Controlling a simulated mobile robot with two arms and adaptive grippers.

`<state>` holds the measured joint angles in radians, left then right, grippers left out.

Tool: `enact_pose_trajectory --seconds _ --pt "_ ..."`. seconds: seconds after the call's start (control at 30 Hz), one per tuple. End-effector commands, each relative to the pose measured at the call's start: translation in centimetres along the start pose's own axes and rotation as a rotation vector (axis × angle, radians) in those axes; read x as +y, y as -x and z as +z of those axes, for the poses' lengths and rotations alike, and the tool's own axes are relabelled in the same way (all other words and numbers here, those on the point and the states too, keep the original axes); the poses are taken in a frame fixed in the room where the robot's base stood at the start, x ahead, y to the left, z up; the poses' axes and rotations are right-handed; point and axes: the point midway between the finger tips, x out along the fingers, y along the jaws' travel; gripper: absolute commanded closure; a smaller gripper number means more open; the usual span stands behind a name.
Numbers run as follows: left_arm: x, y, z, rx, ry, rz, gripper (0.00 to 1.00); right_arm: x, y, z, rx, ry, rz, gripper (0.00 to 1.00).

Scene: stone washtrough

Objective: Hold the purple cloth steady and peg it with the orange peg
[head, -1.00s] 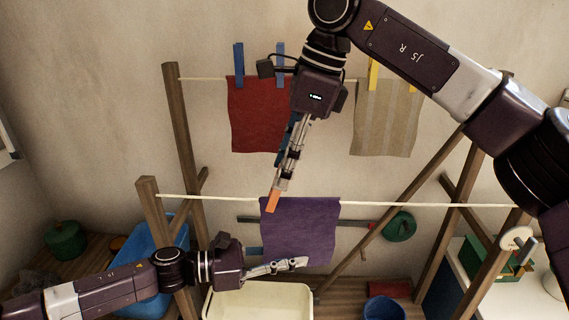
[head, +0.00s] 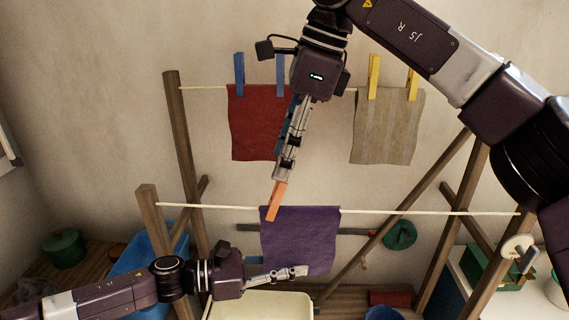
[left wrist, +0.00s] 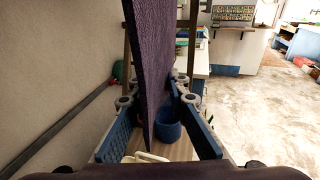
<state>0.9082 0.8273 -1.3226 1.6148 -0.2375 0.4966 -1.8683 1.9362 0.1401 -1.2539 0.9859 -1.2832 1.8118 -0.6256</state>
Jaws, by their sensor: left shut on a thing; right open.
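The purple cloth (head: 300,238) hangs over the front line (head: 400,212). The orange peg (head: 277,203) sits at the cloth's upper left corner, across the line, tilted. My right gripper (head: 283,180) is open, its fingertips at the peg's upper end; I cannot tell whether they touch it. My left gripper (head: 304,271) is shut on the cloth's lower part. In the left wrist view the cloth (left wrist: 150,60) runs edge-on between the blue finger pads of my left gripper (left wrist: 152,105).
Behind, a red cloth (head: 252,130) and a beige striped cloth (head: 385,130) hang on the rear line with blue and yellow pegs. Wooden posts (head: 160,235) flank the lines. A cream basin (head: 260,306) and a blue bucket (head: 383,313) stand below.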

Motion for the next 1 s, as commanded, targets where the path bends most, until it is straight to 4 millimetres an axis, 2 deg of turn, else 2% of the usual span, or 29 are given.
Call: enact_pose_trajectory --seconds 0.5,0.9,0.93,1.0 --pt "0.2 0.1 -0.1 0.002 0.002 0.005 0.99 -0.1 3.7 1.2 -0.001 0.001 0.000 0.51" --pt "0.2 0.1 -0.1 0.002 0.002 0.005 0.99 -0.1 3.9 1.2 -0.001 0.000 0.001 0.51" --pt "0.2 0.1 -0.1 0.002 0.002 0.005 0.83 -0.1 3.9 1.2 -0.001 0.000 0.001 0.51" --pt "0.2 0.1 -0.1 0.001 0.002 0.005 0.76 -0.1 3.9 1.2 -0.001 0.000 0.000 0.51"
